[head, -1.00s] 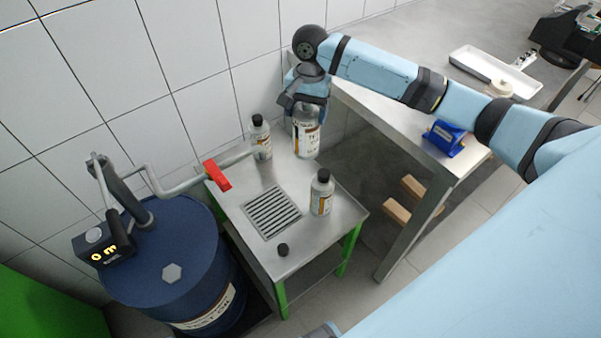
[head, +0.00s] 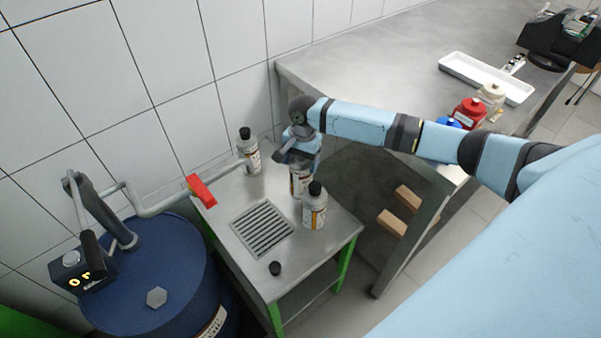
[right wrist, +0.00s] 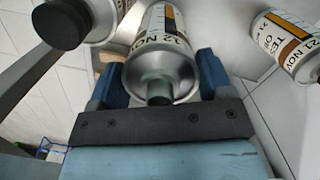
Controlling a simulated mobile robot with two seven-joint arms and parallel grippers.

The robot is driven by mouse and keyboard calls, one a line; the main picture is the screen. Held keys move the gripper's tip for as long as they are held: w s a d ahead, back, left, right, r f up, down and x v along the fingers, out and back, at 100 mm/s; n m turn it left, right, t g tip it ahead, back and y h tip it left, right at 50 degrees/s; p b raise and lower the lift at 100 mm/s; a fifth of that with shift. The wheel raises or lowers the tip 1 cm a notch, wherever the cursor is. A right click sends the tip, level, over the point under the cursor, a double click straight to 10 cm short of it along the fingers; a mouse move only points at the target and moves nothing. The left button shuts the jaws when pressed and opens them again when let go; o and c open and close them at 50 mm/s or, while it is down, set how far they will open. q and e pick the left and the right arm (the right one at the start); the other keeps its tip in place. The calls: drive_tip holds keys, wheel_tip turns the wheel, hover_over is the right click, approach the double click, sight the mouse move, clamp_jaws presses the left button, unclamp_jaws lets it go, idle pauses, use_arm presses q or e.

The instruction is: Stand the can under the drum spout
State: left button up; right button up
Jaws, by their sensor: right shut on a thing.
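My right gripper (head: 300,152) is shut on a silver can (head: 298,182) with a white and brown label. The held can is upright between the back can and the front can, its lower part partly hidden by the front can. I cannot tell whether it touches the stand. In the right wrist view the can (right wrist: 165,52) sits between the blue fingers (right wrist: 160,85), its neck uncapped. The drum spout (head: 220,170) reaches from the blue drum (head: 185,265) over the stand, ending beside the back can. My left gripper is not in view.
Two black-capped cans stand on the steel stand (head: 235,262): the back can (head: 249,155) and the front can (head: 315,210).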

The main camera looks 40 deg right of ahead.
drive_tip(key=shift+f+b, duration=0.3)
drive_tip(key=shift+f, duration=2.05)
drive_tip(key=o, duration=1.4)
